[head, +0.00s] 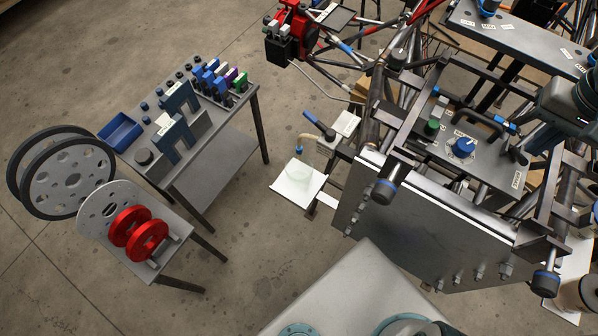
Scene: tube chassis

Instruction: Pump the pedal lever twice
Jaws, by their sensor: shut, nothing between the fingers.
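No part is readably marked as the pedal lever, so I cannot tell which one it is. A lever with a blue grip (318,124) slants up to the left beside the chassis, next to a labelled plate (346,123). Inside the chassis, a grey panel (490,168) carries a green knob (432,127), a round blue knob (462,148) and a dark bar handle (486,122). Part of my arm shows at the right edge, over the chassis. My gripper is out of view.
The tube chassis (374,128) and its front plate (430,222) fill the right side. A clear bottle (300,168) with a hose stands on a white tray (292,192). A tool table (212,150) and wheel stand (178,228) stand left. Floor between is clear.

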